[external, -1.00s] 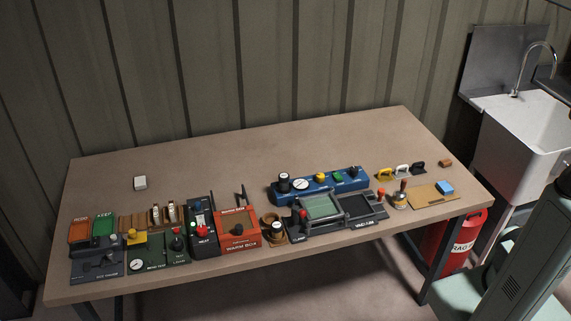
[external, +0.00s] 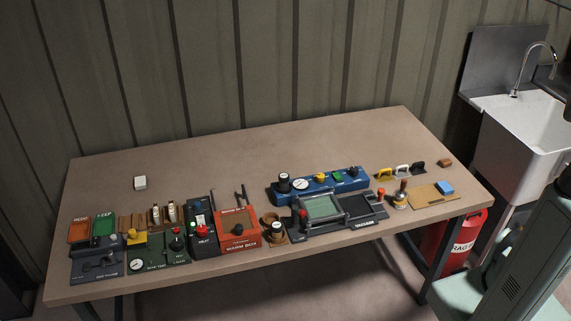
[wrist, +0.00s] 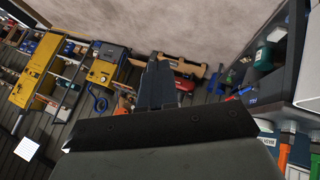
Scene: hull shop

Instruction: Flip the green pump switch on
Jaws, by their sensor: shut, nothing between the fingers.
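A blue unit (external: 309,189) stands near the middle back of the row on the table, with a round gauge, black knobs and a yellow part on it. A small green switch (external: 337,177) is on its top, between the yellow part and the right-hand black knob. It is too small to tell which way the switch is set. My gripper (wrist: 157,78) shows in the wrist view with its fingers together and nothing between them. It is far from the blue unit, and neither the unit nor the switch shows in the wrist view.
A vacuum unit (external: 323,207) with a screen stands in front of the blue unit. A red warm box (external: 238,236) is to the left. A sink (external: 520,135) and my body are at the right.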

